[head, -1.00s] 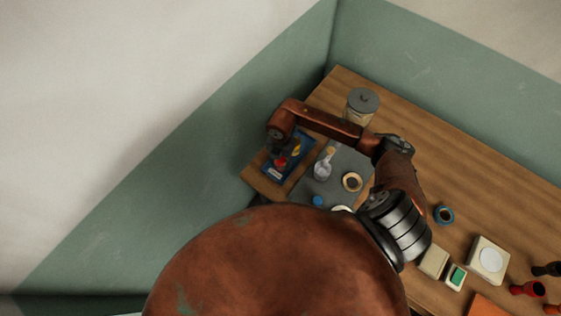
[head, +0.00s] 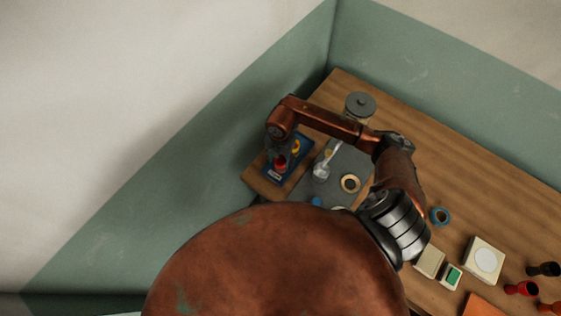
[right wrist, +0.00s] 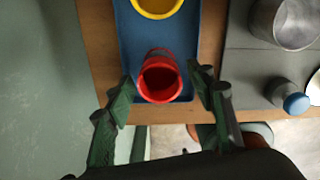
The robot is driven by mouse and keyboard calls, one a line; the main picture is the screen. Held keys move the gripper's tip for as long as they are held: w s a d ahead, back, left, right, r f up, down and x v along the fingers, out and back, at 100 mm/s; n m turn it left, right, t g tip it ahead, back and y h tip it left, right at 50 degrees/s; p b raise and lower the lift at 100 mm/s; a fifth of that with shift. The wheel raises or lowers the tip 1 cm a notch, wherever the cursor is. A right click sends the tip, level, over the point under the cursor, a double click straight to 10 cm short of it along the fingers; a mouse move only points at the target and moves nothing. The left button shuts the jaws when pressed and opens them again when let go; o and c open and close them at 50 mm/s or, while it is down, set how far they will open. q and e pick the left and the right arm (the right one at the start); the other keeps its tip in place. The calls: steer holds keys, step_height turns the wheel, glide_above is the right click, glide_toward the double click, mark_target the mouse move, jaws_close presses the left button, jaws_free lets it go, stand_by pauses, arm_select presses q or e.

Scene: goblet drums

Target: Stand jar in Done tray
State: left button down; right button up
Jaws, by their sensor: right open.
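A red goblet-shaped jar (right wrist: 160,76) stands in the near end of the blue tray (right wrist: 134,52); its open mouth faces the right wrist camera. In the head view the red jar (head: 281,162) shows in the blue tray (head: 275,178), which has a pale label too small to read. A yellow jar (head: 296,146) is in the tray behind it, and its rim shows in the right wrist view (right wrist: 158,14). My right gripper (right wrist: 163,82) is open, its fingers on either side of the red jar with gaps visible. My left gripper is not in view.
A grey mat (head: 340,190) beside the tray holds a clear vessel (head: 321,168), a tan ring (head: 350,183) and a blue-capped item. A lidded canister (head: 360,104) stands behind. Several dark, red and orange goblets lie far right. The green wall is close on the tray's left.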

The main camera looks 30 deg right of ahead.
step_height(320, 180, up, 9)
steer(key=p, duration=0.5)
steer(key=shift+p, duration=0.35)
